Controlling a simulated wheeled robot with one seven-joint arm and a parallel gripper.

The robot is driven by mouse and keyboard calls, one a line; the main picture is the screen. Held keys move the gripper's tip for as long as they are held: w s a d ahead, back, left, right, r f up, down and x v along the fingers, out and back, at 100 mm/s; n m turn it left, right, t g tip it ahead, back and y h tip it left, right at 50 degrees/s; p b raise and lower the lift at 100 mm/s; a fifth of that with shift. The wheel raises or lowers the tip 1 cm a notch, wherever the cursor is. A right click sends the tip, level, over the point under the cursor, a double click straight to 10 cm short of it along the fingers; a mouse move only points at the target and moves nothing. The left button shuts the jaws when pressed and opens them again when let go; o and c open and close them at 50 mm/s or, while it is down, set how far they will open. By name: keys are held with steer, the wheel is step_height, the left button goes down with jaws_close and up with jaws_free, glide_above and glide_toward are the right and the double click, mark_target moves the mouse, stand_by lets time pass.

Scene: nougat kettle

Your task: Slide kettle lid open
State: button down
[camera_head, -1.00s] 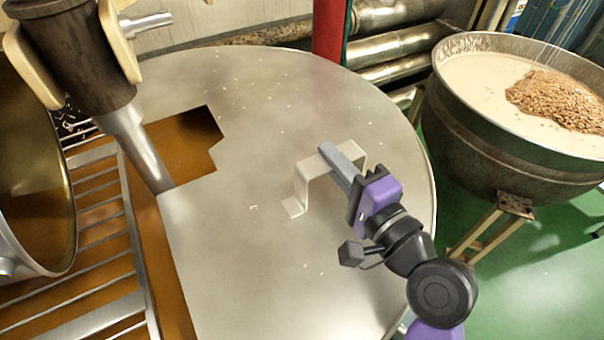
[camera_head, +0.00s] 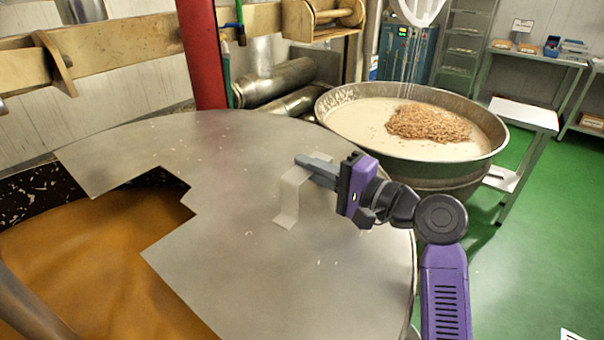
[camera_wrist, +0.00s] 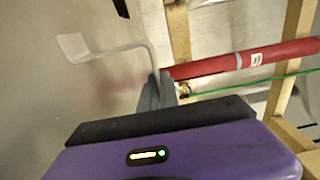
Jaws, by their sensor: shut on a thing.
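The kettle lid (camera_head: 240,250) is a large round metal plate with a stepped cut-out on its left side. Amber-brown kettle contents (camera_head: 90,260) show to the left of the lid through a wide opening. A bent metal strap handle (camera_head: 290,197) stands on the lid's right half. My gripper (camera_head: 312,166) is shut on the handle's top bar, coming in from the right. In the wrist view the handle (camera_wrist: 118,50) runs up to my grey fingers (camera_wrist: 158,92), and the fingertips are partly hidden by the gripper body.
A red vertical post (camera_head: 203,55) stands behind the lid, with metal pipes (camera_head: 270,85) beside it. A bowl of cream mass and nuts (camera_head: 415,130) stands at the back right. Green floor (camera_head: 530,230) is open at the right.

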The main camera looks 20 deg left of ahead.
steer(key=c, duration=1.6)
jaws_free()
steer(key=b+v, duration=0.1)
steer(key=v, duration=0.6)
steer(key=shift+s+d, duration=0.15)
steer(key=shift+d, duration=0.25)
